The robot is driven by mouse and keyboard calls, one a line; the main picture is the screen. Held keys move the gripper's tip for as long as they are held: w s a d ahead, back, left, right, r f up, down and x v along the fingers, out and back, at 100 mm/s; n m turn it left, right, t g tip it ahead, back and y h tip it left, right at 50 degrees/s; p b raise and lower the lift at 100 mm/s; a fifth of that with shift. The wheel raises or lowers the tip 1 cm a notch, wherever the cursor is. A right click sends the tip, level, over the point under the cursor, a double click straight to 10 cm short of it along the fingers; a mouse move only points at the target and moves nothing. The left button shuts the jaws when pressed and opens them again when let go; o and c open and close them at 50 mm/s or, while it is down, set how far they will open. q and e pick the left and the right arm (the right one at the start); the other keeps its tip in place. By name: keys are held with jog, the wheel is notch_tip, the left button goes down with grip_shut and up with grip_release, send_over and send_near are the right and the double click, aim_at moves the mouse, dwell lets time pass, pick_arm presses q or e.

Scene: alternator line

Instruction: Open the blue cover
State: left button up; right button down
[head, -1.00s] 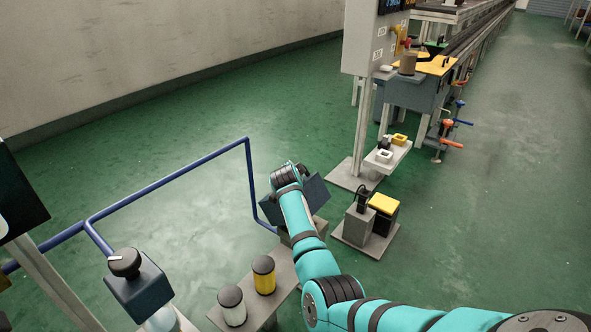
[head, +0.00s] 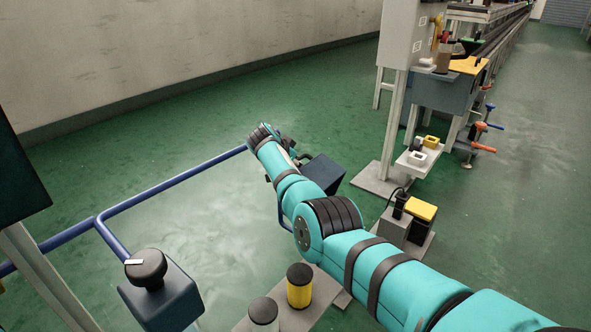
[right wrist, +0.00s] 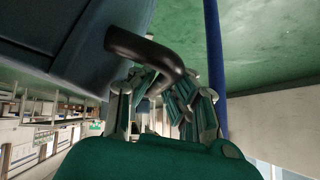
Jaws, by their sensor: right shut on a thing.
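A dark blue box-like part (head: 323,173), which I take for the blue cover, shows in the head view just right of my right wrist. In the right wrist view its flat blue side (right wrist: 75,35) fills the upper left. A black curved handle (right wrist: 143,47) sticks out from it. My right gripper (right wrist: 163,92) is shut on this handle, its fingers at the handle's bent end. In the head view my right arm hides much of the gripper and the handle. My left gripper is not in view.
A blue rail (head: 170,183) runs beside the part. A black knob (head: 146,267) on a dark block, a yellow jar (head: 299,287) and a white jar (head: 263,312) stand in front. A pillar and a yellow-topped block (head: 422,210) stand right. Green floor is free behind.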

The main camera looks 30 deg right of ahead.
jog(key=shift+w+f, duration=0.15)
jog(key=shift+w, duration=0.1)
jog(key=shift+a, duration=0.1)
jog(key=c, duration=1.6)
grip_release()
jog(key=v, duration=1.2)
jog(key=shift+s+f, duration=0.1)
